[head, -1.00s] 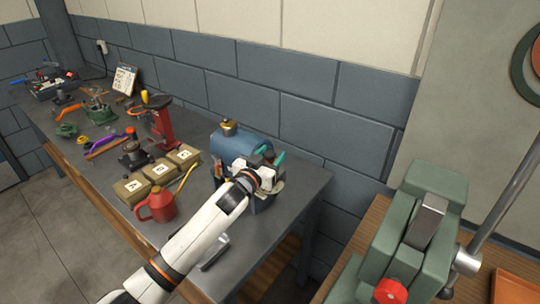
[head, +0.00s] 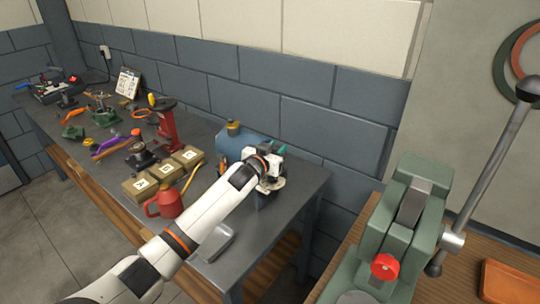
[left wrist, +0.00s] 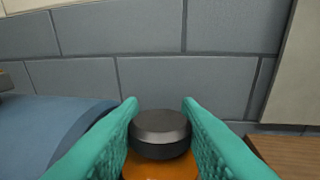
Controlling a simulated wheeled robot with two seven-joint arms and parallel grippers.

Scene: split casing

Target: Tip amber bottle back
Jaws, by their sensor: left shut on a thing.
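The amber bottle (left wrist: 160,168) shows in the left wrist view as an orange-amber top under a dark round cap (left wrist: 160,126). My left gripper (left wrist: 160,106) has its two teal fingers on either side of it, shut on it. The lower part of the bottle is out of the picture. In the head view my left gripper (head: 276,150) is over the right end of the grey workbench (head: 222,190), and its own body hides the bottle there. I cannot tell how far the bottle is tilted. My right gripper is not in view.
A blue tank (head: 238,147) stands just left of the gripper, near the block wall. A red can (head: 164,204) and lettered boxes (head: 187,156) stand further left. A grey tray (head: 214,244) lies at the front edge. A green press (head: 395,225) stands on the right-hand wooden bench.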

